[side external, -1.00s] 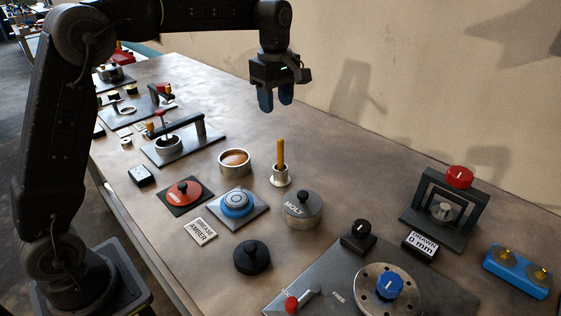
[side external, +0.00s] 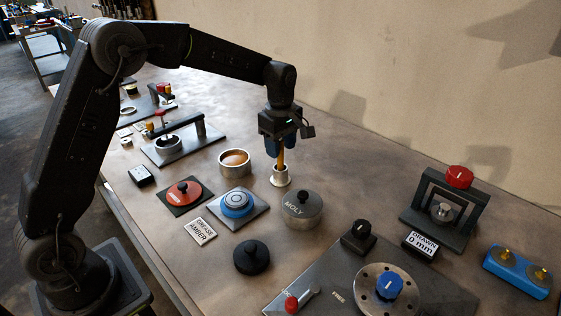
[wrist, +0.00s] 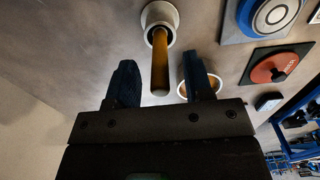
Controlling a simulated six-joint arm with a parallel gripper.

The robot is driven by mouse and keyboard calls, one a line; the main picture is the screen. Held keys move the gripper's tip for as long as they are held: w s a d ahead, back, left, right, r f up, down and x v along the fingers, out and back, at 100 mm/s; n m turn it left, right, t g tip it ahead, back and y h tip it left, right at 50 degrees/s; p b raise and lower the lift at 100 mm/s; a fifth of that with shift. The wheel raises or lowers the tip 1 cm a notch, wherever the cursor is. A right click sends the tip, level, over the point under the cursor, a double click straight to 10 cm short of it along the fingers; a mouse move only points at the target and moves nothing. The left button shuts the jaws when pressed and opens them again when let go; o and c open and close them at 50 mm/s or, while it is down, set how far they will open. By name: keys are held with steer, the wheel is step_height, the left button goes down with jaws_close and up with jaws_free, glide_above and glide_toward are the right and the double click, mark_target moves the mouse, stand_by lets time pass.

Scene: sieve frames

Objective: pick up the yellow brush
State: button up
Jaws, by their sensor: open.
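The yellow brush (side external: 281,159) stands upright in a small pale metal cup (side external: 281,178) on the bench. My gripper (side external: 281,152) is above the cup, pointing down, its blue fingers at the upper part of the brush handle. In the wrist view the brush (wrist: 160,62) rises from its cup (wrist: 159,17) and its end lies between the two open fingers (wrist: 162,82), with gaps on both sides. The fingers do not close on it. The brush's lower end is hidden in the cup.
A round tin of amber grease (side external: 235,163) stands just left of the cup, and the MOLY tin (side external: 302,208) stands in front. A blue ring on a plate (side external: 238,203) and a red-lidded piece (side external: 184,192) lie further left.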

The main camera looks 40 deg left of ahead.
step_height(320, 180, down, 2)
steer(key=shift+f, duration=0.1)
jaws_close()
stand_by(0.5)
